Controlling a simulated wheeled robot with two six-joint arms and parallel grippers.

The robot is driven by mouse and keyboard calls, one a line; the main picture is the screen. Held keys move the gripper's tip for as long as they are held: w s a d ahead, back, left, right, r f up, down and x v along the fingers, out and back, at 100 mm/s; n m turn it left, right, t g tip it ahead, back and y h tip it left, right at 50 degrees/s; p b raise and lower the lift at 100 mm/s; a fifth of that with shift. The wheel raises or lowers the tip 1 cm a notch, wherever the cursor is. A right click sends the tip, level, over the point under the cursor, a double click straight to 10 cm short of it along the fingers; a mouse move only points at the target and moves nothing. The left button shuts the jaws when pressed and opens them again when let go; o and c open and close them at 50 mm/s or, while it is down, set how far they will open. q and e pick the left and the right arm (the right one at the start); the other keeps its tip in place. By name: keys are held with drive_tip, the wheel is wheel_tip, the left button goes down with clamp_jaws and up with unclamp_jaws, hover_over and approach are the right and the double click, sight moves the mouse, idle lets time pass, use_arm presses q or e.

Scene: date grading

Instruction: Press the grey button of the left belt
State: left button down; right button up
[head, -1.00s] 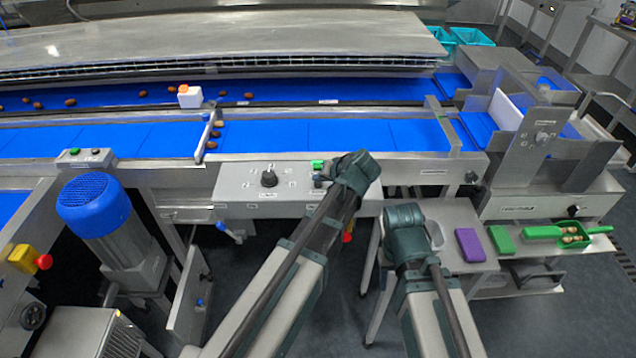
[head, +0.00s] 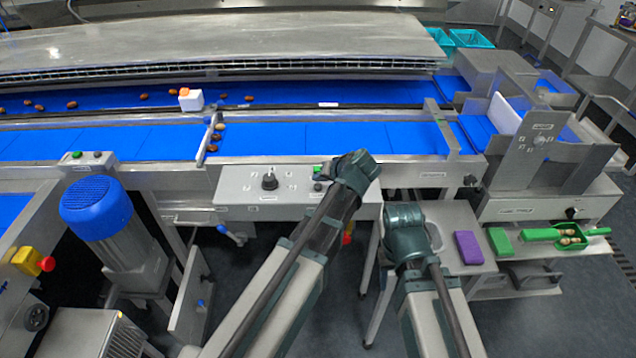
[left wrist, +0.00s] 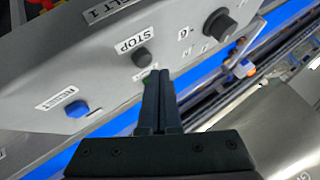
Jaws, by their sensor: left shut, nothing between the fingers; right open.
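The grey control panel (head: 232,186) on the front of the conveyor has a black knob (head: 270,181), a green button (head: 317,168) and a dark grey button (head: 318,187). In the left wrist view the dark grey button (left wrist: 142,56) sits beside a STOP label, with a blue button (left wrist: 77,109) by RESET and a partly cut-off BELT 1 label. My left gripper (head: 328,172) is at the panel's right part. Its shut, empty fingertips (left wrist: 160,74) are close to the grey button; contact cannot be told. My right gripper (head: 405,215) is lower right, fingers mostly hidden.
A small box (head: 87,158) with green and dark buttons stands at the left. A blue motor (head: 97,205) and a red stop knob (head: 48,265) are left too. Dates lie on the blue belts.

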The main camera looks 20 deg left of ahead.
sight(320, 188)
use_arm(q)
wheel_tip(320, 188, up, 5)
drive_tip(key=p, duration=0.5)
idle(0.3)
idle(0.6)
drive_tip(key=s+d+f+m+g+h, duration=0.2)
drive_tip(key=s+d, duration=0.4)
drive_tip(key=s, duration=0.5)
drive_tip(key=s+d+f+m+g+h, duration=0.3)
drive_tip(key=s+d, duration=0.3)
drive_tip(key=s, duration=0.6)
drive_tip(key=shift+d+f+g+h, duration=0.25)
drive_tip(key=shift+f+g+h, duration=0.2)
drive_tip(key=shift+f, duration=0.35)
